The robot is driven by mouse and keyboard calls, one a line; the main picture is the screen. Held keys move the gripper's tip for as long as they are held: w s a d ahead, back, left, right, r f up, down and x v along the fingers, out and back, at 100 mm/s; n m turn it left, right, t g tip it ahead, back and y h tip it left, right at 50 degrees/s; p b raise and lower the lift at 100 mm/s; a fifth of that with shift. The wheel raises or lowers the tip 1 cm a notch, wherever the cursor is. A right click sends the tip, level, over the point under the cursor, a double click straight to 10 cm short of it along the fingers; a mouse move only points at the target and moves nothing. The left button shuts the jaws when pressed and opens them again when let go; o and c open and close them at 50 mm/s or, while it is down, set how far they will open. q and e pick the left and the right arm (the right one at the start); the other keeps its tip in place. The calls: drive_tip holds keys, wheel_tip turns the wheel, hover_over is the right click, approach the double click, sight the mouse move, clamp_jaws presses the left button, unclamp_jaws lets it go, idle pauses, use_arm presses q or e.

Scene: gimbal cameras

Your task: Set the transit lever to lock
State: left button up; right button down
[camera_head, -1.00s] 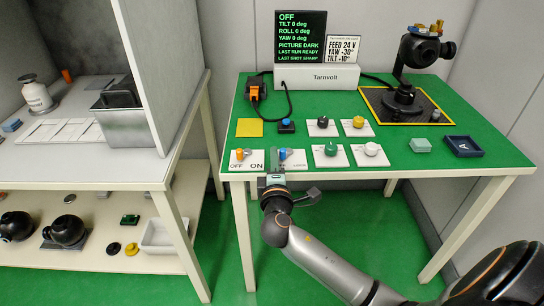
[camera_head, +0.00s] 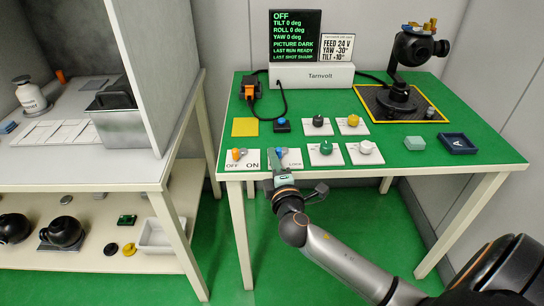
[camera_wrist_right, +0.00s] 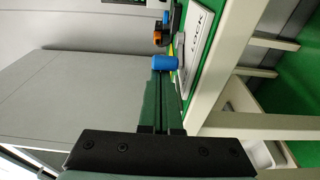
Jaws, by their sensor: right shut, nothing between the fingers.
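The transit lever has a blue tip (camera_head: 279,150) and stands at the left part of a small white plate (camera_head: 293,164) on the front edge of the green table. Lettering that reads LOCK is at the plate's right side, and the plate also shows in the right wrist view (camera_wrist_right: 201,38). My right gripper (camera_head: 277,168) is shut and empty, just in front of the lever. In the right wrist view the blue tip (camera_wrist_right: 165,62) is right at the ends of the shut fingers (camera_wrist_right: 162,75); I cannot tell whether they touch. My left gripper is not in view.
An orange-knobbed OFF/ON switch plate (camera_head: 239,160) is left of the lever. Dial plates, a green one (camera_head: 325,153) among them, stand to the right. A blue button (camera_head: 282,125) and a yellow square (camera_head: 245,127) lie behind. The screen (camera_head: 295,37) reads OFF.

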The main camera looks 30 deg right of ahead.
sight(280, 154)
drive_tip(key=shift+s+d+n+t+y, duration=0.15)
drive_tip(key=shift+s+n+t+y, duration=0.15)
drive_tip(key=shift+n+y, duration=0.35)
drive_tip(key=shift+s+d+n+t+y, duration=0.2)
drive_tip(key=shift+n+y, duration=0.25)
drive_tip(key=shift+y, duration=0.4)
drive_tip(key=shift+s+d+n+t+y, duration=0.15)
drive_tip(key=shift+n+y, duration=0.25)
drive_tip(key=shift+y, duration=0.4)
drive_tip(key=shift+s+d+n+y, duration=0.15)
drive_tip(key=shift+n+y, duration=0.15)
drive_tip(key=shift+y, duration=0.2)
drive_tip(key=shift+s+d+n+y, duration=0.2)
drive_tip(key=shift+n+y, duration=0.2)
drive_tip(key=shift+y, duration=0.2)
drive_tip(key=shift+s+d, duration=0.2)
drive_tip(key=shift+d, duration=0.1)
drive_tip(key=n+y, duration=0.2)
drive_tip(key=y, duration=0.1)
drive_tip(key=d+n+y, duration=0.1)
drive_tip(key=y, duration=0.1)
drive_tip(key=shift+s+b, duration=0.25)
drive_tip(key=shift+b, duration=0.1)
drive_tip(key=shift+s+d, duration=0.15)
drive_tip(key=shift+d, duration=0.15)
drive_tip(key=shift+a, duration=0.15)
